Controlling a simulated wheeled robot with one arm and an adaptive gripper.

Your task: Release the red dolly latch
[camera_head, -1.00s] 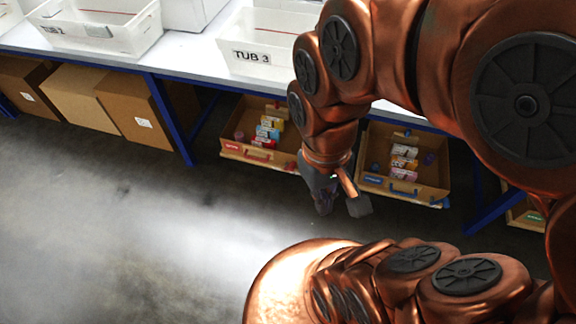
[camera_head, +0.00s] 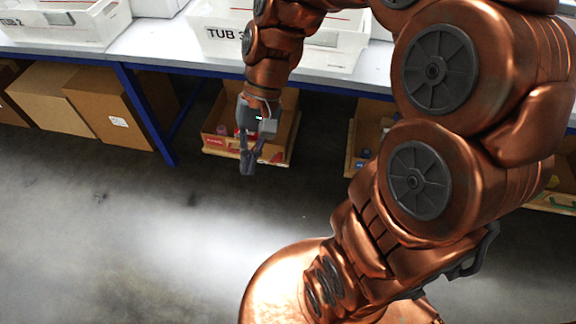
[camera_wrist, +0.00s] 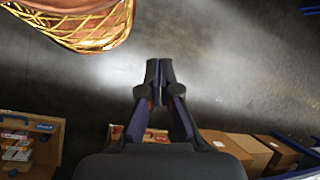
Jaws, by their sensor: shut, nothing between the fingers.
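The red-labelled dolly box (camera_head: 286,132) sits under the table in the head view, with its red label (camera_head: 214,142) on the front left. I cannot make out the red latch itself; my gripper covers part of the box front. My gripper (camera_head: 248,171) points down in front of this box, with its fingers shut and empty. In the wrist view, my shut fingertips (camera_wrist: 160,76) are over bare floor. A small part of the box (camera_wrist: 117,131) shows behind the fingers there, mostly hidden by my gripper.
A blue-labelled dolly box (camera_wrist: 46,155) stands beside it, partly behind my arm in the head view. Brown cartons (camera_head: 112,108) stand under the table at left. A blue table leg (camera_head: 146,115) separates them from the dolly. The floor (camera_head: 120,235) in front is clear.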

